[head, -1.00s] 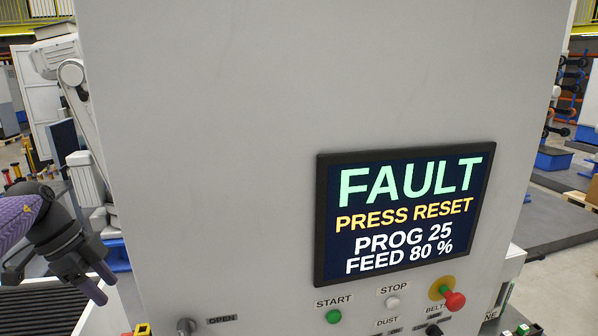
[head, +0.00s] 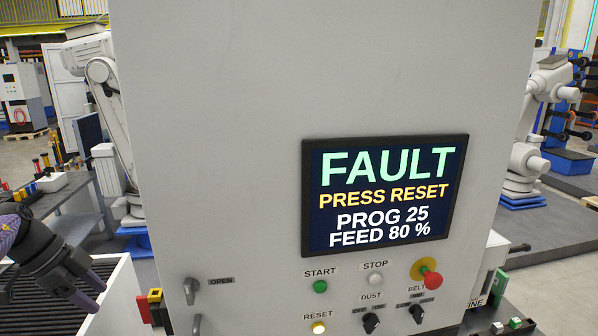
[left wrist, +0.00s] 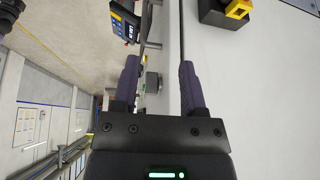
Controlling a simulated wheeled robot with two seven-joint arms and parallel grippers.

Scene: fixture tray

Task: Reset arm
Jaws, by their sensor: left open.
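My left gripper (head: 94,296) is at the lower left of the head view, left of the grey control cabinet and apart from it. In the left wrist view its two dark purple fingers (left wrist: 158,85) are spread with nothing between them. The cabinet's screen (head: 385,194) reads FAULT, PRESS RESET, PROG 25, FEED 80 %. My right gripper is not in view.
Two black rotary switches, DUST (head: 371,322) and BELT (head: 417,312), sit right of RESET. A door handle (head: 191,290) marked OPEN sticks out at the cabinet's left. A yellow, red and black block (head: 155,306) is beside its left edge. White robot arms stand behind on both sides.

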